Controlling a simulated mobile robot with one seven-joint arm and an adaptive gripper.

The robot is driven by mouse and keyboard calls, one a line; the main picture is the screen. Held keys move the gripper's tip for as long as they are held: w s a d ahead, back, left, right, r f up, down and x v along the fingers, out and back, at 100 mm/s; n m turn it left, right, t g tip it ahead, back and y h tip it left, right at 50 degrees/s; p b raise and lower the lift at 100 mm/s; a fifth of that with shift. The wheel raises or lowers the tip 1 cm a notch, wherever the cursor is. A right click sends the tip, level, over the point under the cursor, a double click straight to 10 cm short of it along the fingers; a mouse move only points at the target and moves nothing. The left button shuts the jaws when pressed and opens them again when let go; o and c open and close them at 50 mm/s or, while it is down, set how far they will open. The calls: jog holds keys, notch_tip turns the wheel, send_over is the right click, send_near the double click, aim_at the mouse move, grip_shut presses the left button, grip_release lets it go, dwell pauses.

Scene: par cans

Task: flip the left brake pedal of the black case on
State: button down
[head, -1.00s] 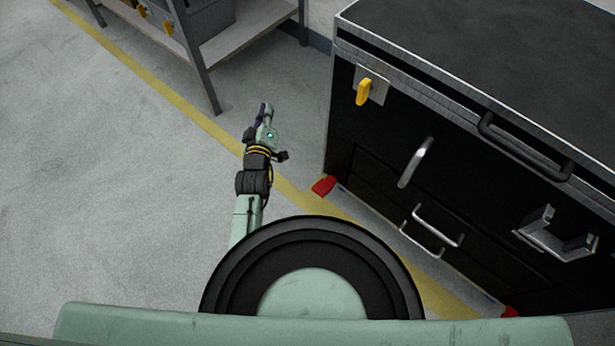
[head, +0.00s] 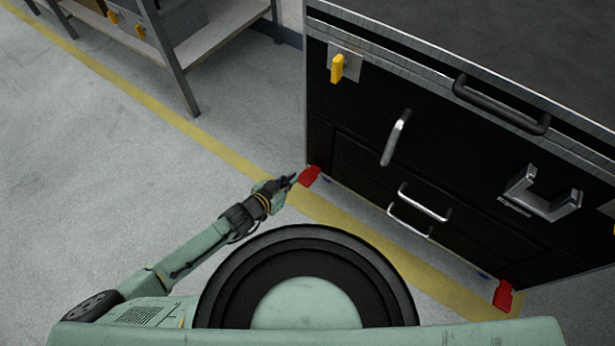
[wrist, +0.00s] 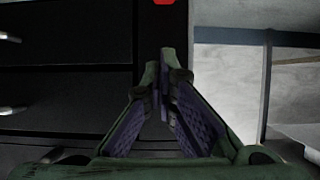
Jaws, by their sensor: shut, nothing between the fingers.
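The black case (head: 345,120) stands on the right in the head view, its front facing me. Its left brake pedal (head: 310,176) is a small red tab at the foot of the left front corner. In the wrist view, that red pedal (wrist: 164,2) shows only in part at the top edge. My gripper (head: 291,180) is shut and empty, low by the floor, just left of the pedal. In the wrist view the fingertips (wrist: 166,52) are together and point toward the pedal, with a gap visible below it. The head view does not show clearly whether they touch.
A second red pedal (head: 503,296) is at the case's right foot. Silver handles (head: 424,201), a black handle (head: 500,104) and a yellow latch (head: 338,68) stick out from the front. A metal shelf (head: 215,38) stands behind left. The floor (head: 120,160) at left is clear.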

jog(key=shift+w, duration=0.1)
jog(key=b, duration=0.1)
send_over(305, 181)
jog(key=w+d, duration=0.1)
notch_tip(305, 181, down, 5)
jog(key=shift+w+f, duration=0.1)
jog(key=shift+s+a+f, duration=0.15)
jog(key=shift+s+f, duration=0.05)
jog(key=shift+f, duration=0.35)
jog(key=shift+s+a+f, duration=0.15)
jog(key=shift+f, duration=0.4)
jog(key=shift+s+f, duration=0.15)
jog(key=shift+f, duration=0.4)
jog(key=shift+a, duration=0.1)
jog(key=shift+s+a+f+t+h+b, duration=0.15)
jog(key=shift+f+t+h+b, duration=0.2)
jog(key=shift+b, duration=0.65)
